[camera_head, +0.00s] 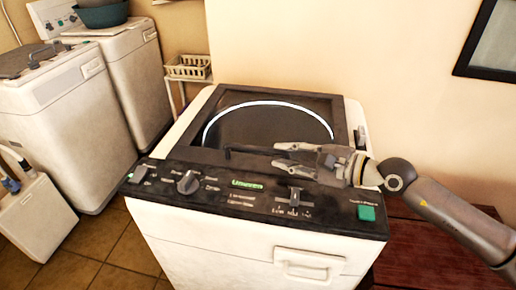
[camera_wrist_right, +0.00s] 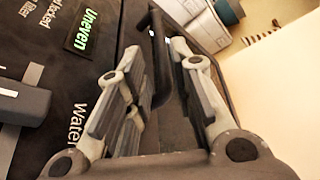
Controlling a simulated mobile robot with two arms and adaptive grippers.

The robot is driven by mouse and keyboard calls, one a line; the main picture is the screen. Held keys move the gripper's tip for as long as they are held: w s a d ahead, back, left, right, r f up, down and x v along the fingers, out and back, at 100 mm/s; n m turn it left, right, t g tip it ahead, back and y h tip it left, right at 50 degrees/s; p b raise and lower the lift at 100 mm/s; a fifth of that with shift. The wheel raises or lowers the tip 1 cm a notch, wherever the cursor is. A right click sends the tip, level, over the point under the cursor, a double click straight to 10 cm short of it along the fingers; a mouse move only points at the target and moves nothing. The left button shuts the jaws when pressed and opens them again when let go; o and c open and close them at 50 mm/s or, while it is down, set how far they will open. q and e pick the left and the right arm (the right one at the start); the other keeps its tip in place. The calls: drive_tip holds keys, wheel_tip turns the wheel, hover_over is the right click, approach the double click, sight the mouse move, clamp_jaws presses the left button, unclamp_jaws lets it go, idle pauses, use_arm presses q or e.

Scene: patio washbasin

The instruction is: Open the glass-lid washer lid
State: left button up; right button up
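The glass-lid washer (camera_head: 250,215) stands in the middle of the head view. Its dark-framed glass lid (camera_head: 270,125) lies shut on top, with a pale ring showing in the glass. A dark bar handle (camera_head: 245,149) runs along the lid's front edge; its bar also shows in the right wrist view (camera_wrist_right: 158,55). My right gripper (camera_head: 285,158) is above the front of the lid, just behind the control panel, pointing left. In the wrist view its fingers (camera_wrist_right: 160,85) are apart, with the bar beyond and between the tips. I cannot tell whether they touch it. My left gripper is not in view.
The control panel (camera_head: 215,186) has knobs, a slider and a green button at the washer's front. A wall rises close behind and to the right. Other white washers (camera_head: 75,95) stand at the left, with a basket (camera_head: 188,67) behind.

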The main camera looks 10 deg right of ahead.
sight(263, 151)
drive_tip(key=p+x, duration=0.2)
drive_tip(key=x, duration=0.6)
drive_tip(key=shift+w+a+p, duration=0.15)
drive_tip(key=shift+a+p, duration=0.15)
clamp_jaws()
